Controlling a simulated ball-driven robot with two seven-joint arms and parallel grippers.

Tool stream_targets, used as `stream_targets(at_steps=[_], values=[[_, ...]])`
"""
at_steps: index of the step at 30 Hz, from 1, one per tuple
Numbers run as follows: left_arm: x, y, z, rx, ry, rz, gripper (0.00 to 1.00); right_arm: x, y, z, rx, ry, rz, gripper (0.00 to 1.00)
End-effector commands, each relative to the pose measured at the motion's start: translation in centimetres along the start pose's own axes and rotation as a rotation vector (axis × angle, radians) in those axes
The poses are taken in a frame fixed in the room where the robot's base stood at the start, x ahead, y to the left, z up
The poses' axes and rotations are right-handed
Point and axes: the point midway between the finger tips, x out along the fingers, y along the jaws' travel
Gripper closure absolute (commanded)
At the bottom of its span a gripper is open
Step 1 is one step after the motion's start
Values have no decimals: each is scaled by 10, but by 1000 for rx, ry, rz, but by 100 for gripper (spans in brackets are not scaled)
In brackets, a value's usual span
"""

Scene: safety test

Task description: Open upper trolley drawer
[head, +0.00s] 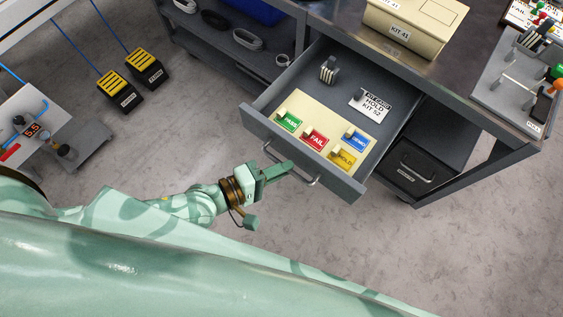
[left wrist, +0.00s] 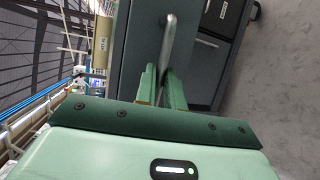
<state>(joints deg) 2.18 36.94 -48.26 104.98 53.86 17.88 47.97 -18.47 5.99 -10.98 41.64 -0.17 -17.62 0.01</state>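The upper trolley drawer (head: 258,124) is pulled well out of the grey trolley, with its inside showing in the head view. It holds a cream tray with coloured tags reading PASS (head: 289,121), FAIL (head: 314,139), DEMO and HOLD. My left gripper (head: 288,168) is at the bar handle (head: 314,182) on the drawer front. In the left wrist view, the handle bar (left wrist: 168,38) runs down between the two green fingers (left wrist: 161,84), which look closed around it. The exact finger contact is partly hidden. My right gripper is not in view.
A cream KIT 41 box (head: 415,22) stands on top. Black and yellow pedals (head: 120,91) and a small cart (head: 92,140) are at the left. The floor before the drawer is clear.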

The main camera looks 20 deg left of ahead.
Motion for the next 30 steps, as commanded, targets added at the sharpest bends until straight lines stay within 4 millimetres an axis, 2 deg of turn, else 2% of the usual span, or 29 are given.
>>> stream_targets(at_steps=[1,2,3,20,25,30], values=[[0,-1,0,0,-1,-3,78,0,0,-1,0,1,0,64],[0,-1,0,0,-1,-3,70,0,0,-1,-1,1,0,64],[0,-1,0,0,-1,-2,68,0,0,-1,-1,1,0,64],[-3,0,0,1,0,-1,68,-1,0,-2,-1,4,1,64],[-29,1,0,2,-2,-4,68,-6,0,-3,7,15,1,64],[-76,2,0,4,-2,-5,68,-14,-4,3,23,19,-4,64]])
